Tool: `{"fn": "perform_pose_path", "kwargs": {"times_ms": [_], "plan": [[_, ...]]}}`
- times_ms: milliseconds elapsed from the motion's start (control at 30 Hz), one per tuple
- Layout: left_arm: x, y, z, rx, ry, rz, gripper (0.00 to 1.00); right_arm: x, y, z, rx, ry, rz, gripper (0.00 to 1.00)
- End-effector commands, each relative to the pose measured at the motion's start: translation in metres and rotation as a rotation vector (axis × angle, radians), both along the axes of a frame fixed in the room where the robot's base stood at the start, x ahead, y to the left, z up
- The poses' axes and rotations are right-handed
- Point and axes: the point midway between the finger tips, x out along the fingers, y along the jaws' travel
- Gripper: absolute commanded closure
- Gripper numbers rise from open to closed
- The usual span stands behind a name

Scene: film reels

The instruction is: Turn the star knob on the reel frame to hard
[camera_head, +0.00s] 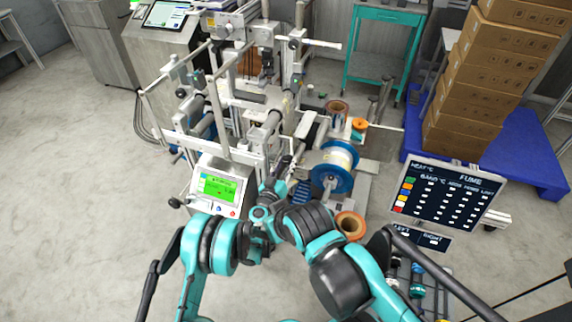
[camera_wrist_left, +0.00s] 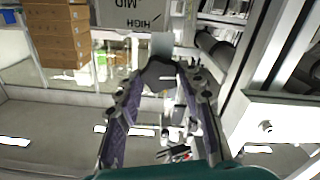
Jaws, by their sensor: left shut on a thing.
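In the left wrist view my left gripper (camera_wrist_left: 160,82) is shut around a dark star knob (camera_wrist_left: 160,73), with one purple-padded finger on each side. A light plate (camera_wrist_left: 130,14) beyond it carries upside-down lettering, "MID" and "HIGH", with a short mark. In the head view my left gripper (camera_head: 284,172) reaches to the front right of the reel frame (camera_head: 232,90), a pale metal machine with rollers and posts. The knob is hidden there, and its pointer setting cannot be read. My right gripper cannot be made out.
A green-lit control panel (camera_head: 214,190) sits left of the gripper. A blue-flanged reel (camera_head: 334,166) and an orange reel (camera_head: 351,224) stand close on the right. A dark chart board (camera_head: 450,195), stacked cartons (camera_head: 490,80) and a blue pallet (camera_head: 530,155) are farther right. Left floor is clear.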

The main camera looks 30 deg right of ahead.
Motion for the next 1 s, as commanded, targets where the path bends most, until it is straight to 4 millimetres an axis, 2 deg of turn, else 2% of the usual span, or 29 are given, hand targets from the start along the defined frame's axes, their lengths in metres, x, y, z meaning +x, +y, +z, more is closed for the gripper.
{"fn": "perform_pose_path", "kwargs": {"times_ms": [300, 800, 833, 900, 1000], "plan": [[-0.0008, -0.0005, -0.0006, 0.068, -0.079, -0.002, 0.92, 0.0000, 0.0000, -0.0002, 0.000, 0.000, 0.000, 0.60], [-0.0009, -0.0005, -0.0007, 0.078, -0.091, -0.002, 0.92, 0.0000, 0.0000, -0.0002, 0.000, 0.000, 0.000, 0.60], [-0.0009, -0.0005, -0.0007, 0.078, -0.091, -0.002, 0.57, 0.0000, 0.0000, -0.0003, 0.000, 0.000, 0.000, 0.60], [-0.0008, -0.0004, -0.0007, 0.078, -0.090, -0.002, 0.42, 0.0000, 0.0000, -0.0002, 0.000, 0.000, 0.000, 0.60], [-0.0006, -0.0004, -0.0005, 0.077, -0.091, -0.001, 0.42, 0.0000, 0.0000, -0.0001, 0.000, 0.000, 0.000, 0.60]]}}
